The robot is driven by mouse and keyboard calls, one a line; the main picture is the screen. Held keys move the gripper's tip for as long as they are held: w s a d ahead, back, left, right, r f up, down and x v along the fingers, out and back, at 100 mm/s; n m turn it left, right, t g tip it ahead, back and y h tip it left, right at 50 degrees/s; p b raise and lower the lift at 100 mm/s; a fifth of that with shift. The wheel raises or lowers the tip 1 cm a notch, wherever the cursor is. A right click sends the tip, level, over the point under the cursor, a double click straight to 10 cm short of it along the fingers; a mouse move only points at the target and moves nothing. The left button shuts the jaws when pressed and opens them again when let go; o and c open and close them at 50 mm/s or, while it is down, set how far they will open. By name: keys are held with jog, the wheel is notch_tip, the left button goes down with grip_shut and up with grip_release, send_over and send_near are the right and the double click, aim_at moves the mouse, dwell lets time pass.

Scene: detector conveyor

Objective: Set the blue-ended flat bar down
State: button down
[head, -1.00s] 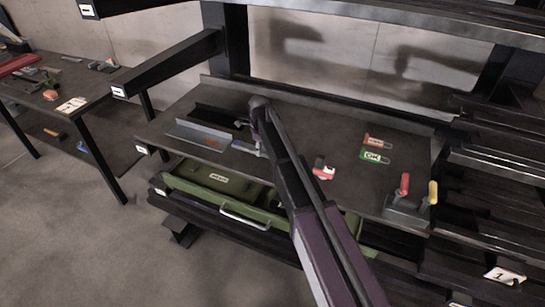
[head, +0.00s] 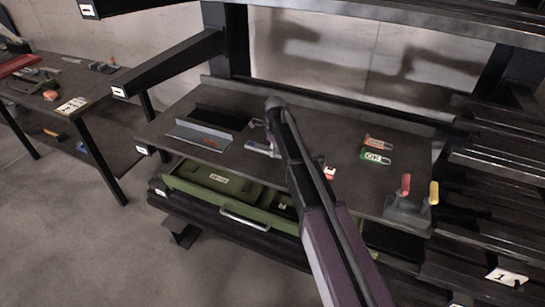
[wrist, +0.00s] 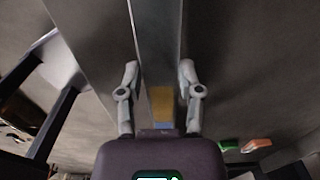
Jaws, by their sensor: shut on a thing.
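My gripper (head: 257,123) is above the dark table, near the right ends of the two channel pieces. In the wrist view its two fingers (wrist: 158,92) are closed in on either side of a flat bar. The bar (wrist: 158,35) is grey and runs away from the palm toward the top of that view. Near the palm it shows a yellow-brown patch and a blue end (wrist: 163,131). In the head view I cannot clearly make out the held bar, and whether it touches the table cannot be told.
A grey channel (head: 200,136) and a black channel (head: 222,115) lie left on the table (head: 300,140). A small pale piece (head: 262,149) lies below the gripper. Orange (head: 374,141) and green (head: 376,157) tags and a two-handled block (head: 408,208) are right. The green drawer (head: 190,187) is open.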

aim_at(274, 161)
jog(key=shift+f+b, duration=1.55)
jog(key=shift+f, duration=0.2)
jog(key=shift+f, duration=0.1)
jog(key=shift+c, duration=1.3)
grip_release()
notch_tip(274, 161, up, 12)
jog(key=p, duration=1.2)
jog(key=shift+s, duration=0.15)
